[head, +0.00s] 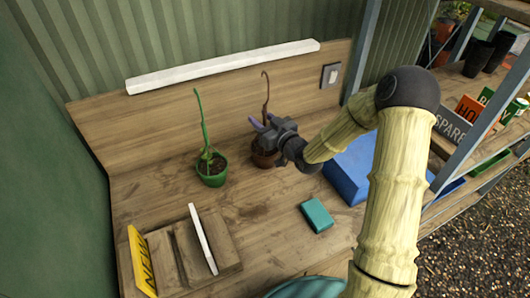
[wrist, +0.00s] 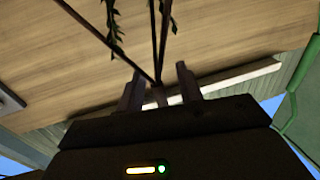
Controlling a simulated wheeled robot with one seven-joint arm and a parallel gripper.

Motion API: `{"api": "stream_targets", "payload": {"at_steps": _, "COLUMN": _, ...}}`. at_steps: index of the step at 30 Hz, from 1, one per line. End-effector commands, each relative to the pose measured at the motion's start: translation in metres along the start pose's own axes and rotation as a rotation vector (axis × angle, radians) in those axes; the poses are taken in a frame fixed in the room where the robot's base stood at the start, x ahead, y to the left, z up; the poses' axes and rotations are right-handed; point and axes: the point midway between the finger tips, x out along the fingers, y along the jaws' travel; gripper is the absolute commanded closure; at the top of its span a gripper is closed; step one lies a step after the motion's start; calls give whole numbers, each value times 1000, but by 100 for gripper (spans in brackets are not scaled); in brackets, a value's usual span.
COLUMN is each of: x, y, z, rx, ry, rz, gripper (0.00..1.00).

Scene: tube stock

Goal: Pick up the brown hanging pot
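The brown hanging pot (head: 263,160) is at the back of the wooden bench, partly hidden behind my gripper (head: 260,123). Its thin brown hanger rises above the gripper to a hook. In the wrist view, dark hanger strands (wrist: 155,40) converge between the two fingers of my gripper (wrist: 158,82). The fingers stand apart, with visible gaps on both sides of the strands. Leafy stems hang beside the strands. I cannot tell whether a finger touches the hanger, and the pot body is not visible in the wrist view.
A green hanging pot (head: 212,172) with a green hanger stands left of the brown one. A blue bin (head: 350,168), teal box (head: 316,215) and wooden rack (head: 215,238) with a yellow sign (head: 142,262) are on the bench. Shelves (head: 480,80) stand right.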

Motion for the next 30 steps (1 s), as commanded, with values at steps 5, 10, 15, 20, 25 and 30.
{"api": "stream_targets", "payload": {"at_steps": 5, "x": 2, "y": 0, "z": 0, "rx": -1, "ry": 0, "rz": 1, "gripper": 64}}
{"api": "stream_targets", "payload": {"at_steps": 10, "x": 2, "y": 0, "z": 0, "rx": -1, "ry": 0, "rz": 1, "gripper": 64}}
{"api": "stream_targets", "payload": {"at_steps": 15, "x": 2, "y": 0, "z": 0, "rx": -1, "ry": 1, "rz": 1, "gripper": 64}}
{"api": "stream_targets", "payload": {"at_steps": 20, "x": 2, "y": 0, "z": 0, "rx": -1, "ry": 1, "rz": 1, "gripper": 89}}
{"api": "stream_targets", "payload": {"at_steps": 25, "x": 2, "y": 0, "z": 0, "rx": -1, "ry": 1, "rz": 1, "gripper": 100}}
{"api": "stream_targets", "payload": {"at_steps": 30, "x": 2, "y": 0, "z": 0, "rx": -1, "ry": 1, "rz": 1, "gripper": 100}}
